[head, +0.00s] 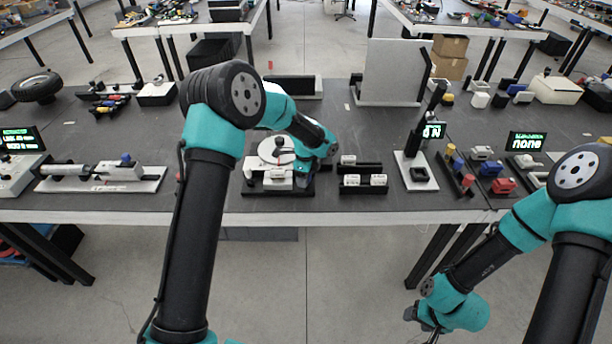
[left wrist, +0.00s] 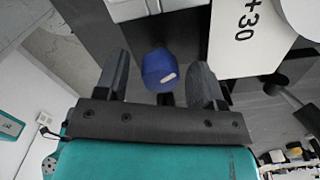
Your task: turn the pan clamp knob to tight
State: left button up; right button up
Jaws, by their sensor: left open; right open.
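A blue knob (left wrist: 160,70) with a small white mark sits between the two dark fingers of my left gripper (left wrist: 164,88) in the left wrist view. It looks like the pan clamp knob. The fingers are apart, with gaps on both sides of the knob. In the head view my left gripper (head: 304,183) is at the right side of the white fixture with a round disc (head: 274,148); my wrist hides the knob there. In the left wrist view a white plate (left wrist: 242,35) marked "+30" lies right of the knob. My right gripper (head: 424,322) is low in front of the table, away from the fixture.
A black holder with small white blocks (head: 364,180) stands just right of the fixture. A white stand with a dark post (head: 416,172) is further right. A white slide fixture (head: 100,180) is at the left.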

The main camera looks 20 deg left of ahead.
pick_arm(q)
notch_tip(320, 180, up, 17)
jog(key=shift+r, duration=0.2)
dwell(0.4)
